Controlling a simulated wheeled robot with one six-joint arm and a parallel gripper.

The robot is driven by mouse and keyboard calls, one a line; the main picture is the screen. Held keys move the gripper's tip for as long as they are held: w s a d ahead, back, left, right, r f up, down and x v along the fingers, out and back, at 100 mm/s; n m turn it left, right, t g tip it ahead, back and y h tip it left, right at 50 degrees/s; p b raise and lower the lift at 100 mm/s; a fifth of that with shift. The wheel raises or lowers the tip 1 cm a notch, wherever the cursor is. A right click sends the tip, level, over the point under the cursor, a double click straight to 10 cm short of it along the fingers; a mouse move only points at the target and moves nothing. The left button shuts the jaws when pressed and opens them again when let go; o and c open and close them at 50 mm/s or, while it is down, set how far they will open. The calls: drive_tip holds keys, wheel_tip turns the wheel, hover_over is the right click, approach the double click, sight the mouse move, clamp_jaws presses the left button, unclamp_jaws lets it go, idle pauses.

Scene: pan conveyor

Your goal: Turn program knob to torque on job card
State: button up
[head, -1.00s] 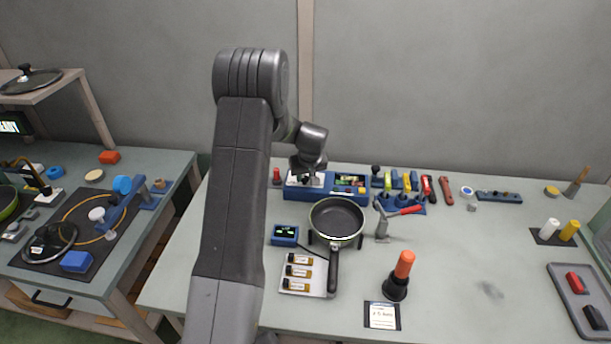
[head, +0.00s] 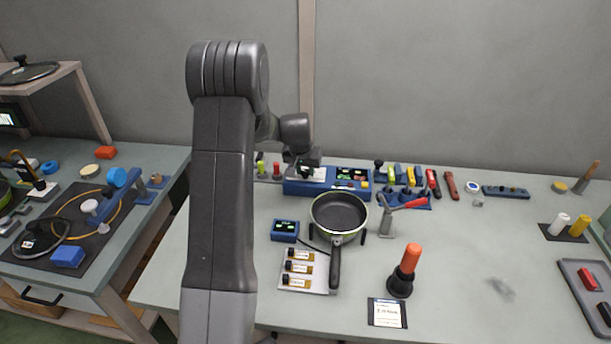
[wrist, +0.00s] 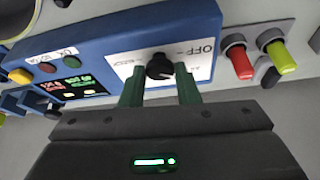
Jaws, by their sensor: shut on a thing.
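The program knob (wrist: 160,66) is black and sits on a white dial plate (wrist: 205,62) marked OFF. The plate is on a blue control box (wrist: 110,40), which also stands at the back of the bench in the head view (head: 295,189). My gripper (wrist: 160,84) is shut on the knob, one green-padded finger on each side. In the head view the gripper end hides the knob. The job card (head: 387,313) is white on a dark holder at the bench front; its writing is too small to read surely.
A dark pan (head: 339,212) stands on a support in front of the box. A small blue display unit (head: 285,231) is left of it. Red (wrist: 238,62) and green (wrist: 280,57) pegs stand beside the box. An orange-handled tool (head: 410,258) stands near the card.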

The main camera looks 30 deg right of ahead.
drive_tip(key=shift+a+f+m+g+b, duration=0.15)
drive_tip(key=shift+m+g+b, duration=0.25)
drive_tip(key=shift+m+b, duration=0.65)
drive_tip(key=shift+w+m+h+b, duration=0.1)
drive_tip(key=shift+m+h+b, duration=0.25)
drive_tip(key=shift+b, duration=0.3)
drive_tip(key=o, duration=1)
drive_tip(key=shift+c, duration=0.2)
drive_tip(key=b+v, duration=0.1)
drive_tip(key=v, duration=1.3)
drive_tip(key=shift+w, duration=0.15)
